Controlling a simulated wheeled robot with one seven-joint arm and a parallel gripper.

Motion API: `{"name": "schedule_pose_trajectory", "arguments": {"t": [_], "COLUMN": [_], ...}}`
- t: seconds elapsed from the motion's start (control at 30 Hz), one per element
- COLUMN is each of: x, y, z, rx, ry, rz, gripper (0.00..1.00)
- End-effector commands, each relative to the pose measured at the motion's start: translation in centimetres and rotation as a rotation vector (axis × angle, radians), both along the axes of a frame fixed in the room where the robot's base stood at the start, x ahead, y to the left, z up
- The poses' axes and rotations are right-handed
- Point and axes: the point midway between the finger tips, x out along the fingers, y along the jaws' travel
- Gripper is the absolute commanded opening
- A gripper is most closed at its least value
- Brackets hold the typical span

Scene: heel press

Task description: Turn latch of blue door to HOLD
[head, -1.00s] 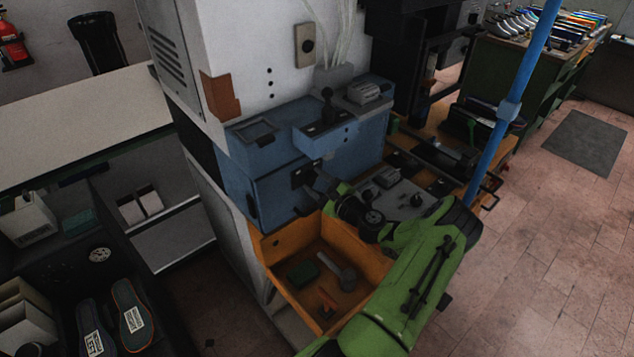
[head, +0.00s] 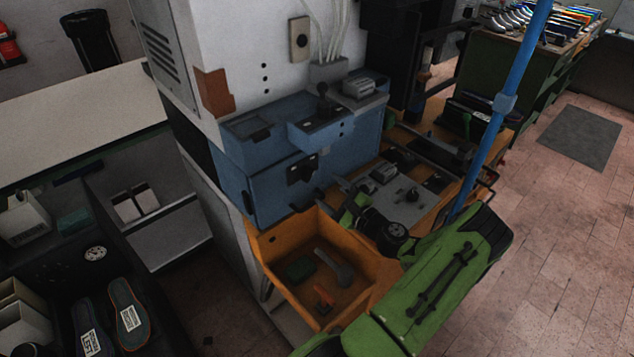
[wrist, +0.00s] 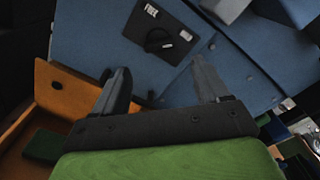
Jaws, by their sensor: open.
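The blue door (head: 275,195) is the front panel of the blue machine and looks closed. Its black latch (head: 301,170) sits near the door's upper right. In the wrist view the latch (wrist: 168,42) shows as a dark plate with a rounded knob, beside a small white label that seems to read FREE. No HOLD mark is legible. My gripper (head: 340,184) is in front of the door, to the right of the latch and apart from it. In the wrist view my gripper (wrist: 163,82) is open and empty, its fingers pointing toward the door below the latch.
An open orange drawer (head: 275,262) holding a green block and tools juts out below the door. A blue pole (head: 497,115) stands to the right. Open floor (head: 560,230) lies farther right.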

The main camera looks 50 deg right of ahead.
Motion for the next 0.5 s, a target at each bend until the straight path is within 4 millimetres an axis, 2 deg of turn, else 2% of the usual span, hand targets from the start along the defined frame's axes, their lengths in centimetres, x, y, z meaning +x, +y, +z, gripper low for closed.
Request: {"name": "schedule_pose_trajectory", "arguments": {"t": [0.1, 0.2, 0.33, 0.5], "x": [-3.4, -5.7, -7.6, -8.2], "y": [0.7, 1.2, 1.7, 1.9], "z": [-0.1, -0.1, -0.1, 0.0], "rx": [0.002, 0.002, 0.001, 0.0], "ry": [0.002, 0.001, 0.0, 0.0], "rz": [-0.006, -0.004, -0.001, 0.0], "gripper": [0.74, 0.74, 0.74, 0.74]}}
